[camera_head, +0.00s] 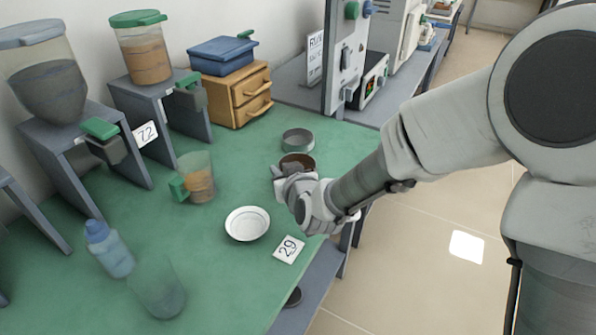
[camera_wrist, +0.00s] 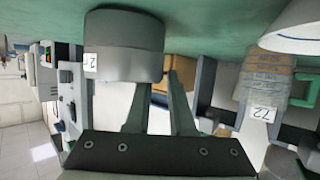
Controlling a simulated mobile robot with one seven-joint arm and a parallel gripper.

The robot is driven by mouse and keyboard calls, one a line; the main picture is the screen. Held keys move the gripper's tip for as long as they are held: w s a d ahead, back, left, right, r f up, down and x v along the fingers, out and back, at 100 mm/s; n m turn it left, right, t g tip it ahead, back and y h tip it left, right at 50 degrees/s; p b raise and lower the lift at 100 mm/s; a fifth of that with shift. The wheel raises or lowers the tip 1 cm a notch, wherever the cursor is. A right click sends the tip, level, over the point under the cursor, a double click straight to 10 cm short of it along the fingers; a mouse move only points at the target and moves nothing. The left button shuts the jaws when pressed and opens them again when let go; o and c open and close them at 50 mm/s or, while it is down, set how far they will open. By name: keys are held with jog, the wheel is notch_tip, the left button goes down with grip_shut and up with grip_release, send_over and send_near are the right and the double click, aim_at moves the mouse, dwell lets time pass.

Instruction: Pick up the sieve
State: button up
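Two low round vessels stand on the green table in the head view: a grey ring-shaped one (camera_head: 298,135) behind, and a brown-topped one (camera_head: 299,158) in front, beside my gripper (camera_head: 282,172). I cannot tell for sure which is the sieve. The wrist view is upside down and shows a grey cylindrical sieve-like vessel (camera_wrist: 123,45) close to my gripper (camera_wrist: 157,92). The two fingers are apart. One fingertip is hidden behind the vessel's wall, the other lies just outside its edge. Contact cannot be made out.
A white dish (camera_head: 247,224) and a card marked 29 (camera_head: 289,249) lie in front. A wooden drawer box (camera_head: 225,93) is behind. The table's right edge is close to my gripper.

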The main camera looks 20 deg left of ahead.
grip_shut()
